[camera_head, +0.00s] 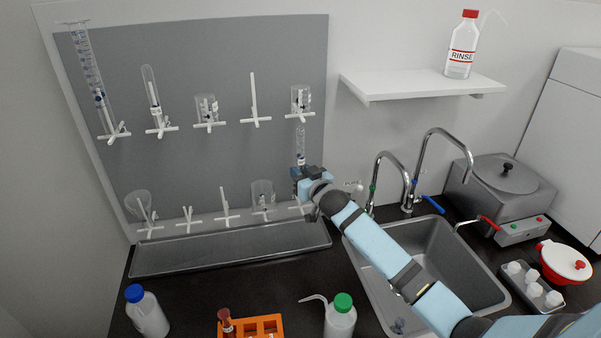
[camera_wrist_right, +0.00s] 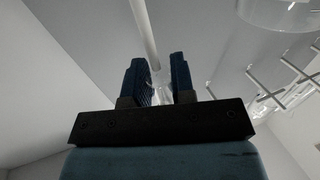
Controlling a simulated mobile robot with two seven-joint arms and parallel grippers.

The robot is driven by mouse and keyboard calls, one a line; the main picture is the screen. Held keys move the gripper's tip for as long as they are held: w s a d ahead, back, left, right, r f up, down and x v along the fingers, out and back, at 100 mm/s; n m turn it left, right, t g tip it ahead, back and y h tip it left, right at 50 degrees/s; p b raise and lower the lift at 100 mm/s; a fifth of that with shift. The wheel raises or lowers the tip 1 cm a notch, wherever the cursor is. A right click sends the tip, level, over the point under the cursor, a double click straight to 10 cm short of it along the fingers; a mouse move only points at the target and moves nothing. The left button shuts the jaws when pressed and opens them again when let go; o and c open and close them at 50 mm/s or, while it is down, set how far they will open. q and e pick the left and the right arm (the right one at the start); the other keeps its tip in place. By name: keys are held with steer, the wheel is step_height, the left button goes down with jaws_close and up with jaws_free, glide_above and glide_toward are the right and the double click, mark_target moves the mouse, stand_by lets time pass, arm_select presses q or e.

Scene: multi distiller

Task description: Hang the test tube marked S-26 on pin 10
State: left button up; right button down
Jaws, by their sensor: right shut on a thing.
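My right gripper (camera_head: 303,172) is in front of the lower right of the grey pegboard (camera_head: 225,60). It is shut on a clear test tube (camera_head: 300,143), which stands up roughly upright above the fingers. Its label is too small to read. In the right wrist view my right gripper (camera_wrist_right: 158,82) has clear glass of the tube (camera_wrist_right: 161,88) between its fingers, and a white pin (camera_wrist_right: 145,35) stands just beyond. In the head view the lower row's rightmost pin (camera_head: 298,207) is partly hidden by my gripper. No pin numbers are readable. My left gripper is not in view.
Other glassware hangs on several pins, including a beaker (camera_head: 263,194) left of my gripper and another beaker (camera_head: 300,97) above the held tube. A drip tray (camera_head: 190,258) lies below the board. A sink (camera_head: 440,255) with taps (camera_head: 375,185) is to the right.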

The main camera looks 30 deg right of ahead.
mark_target(301, 207)
steer(key=shift+f+b, duration=0.4)
steer(key=shift+f, duration=0.2)
steer(key=shift+f+b, duration=0.85)
steer(key=shift+f, duration=0.6)
steer(key=shift+f+b, duration=1.9)
steer(key=shift+f, duration=1.25)
steer(key=c, duration=0.9)
jaws_free()
steer(key=shift+s, duration=0.1)
steer(key=s, duration=0.9)
steer(key=s+d, duration=0.1)
steer(key=s, duration=0.3)
steer(key=shift+s+b, duration=0.3)
steer(key=shift+b, duration=0.1)
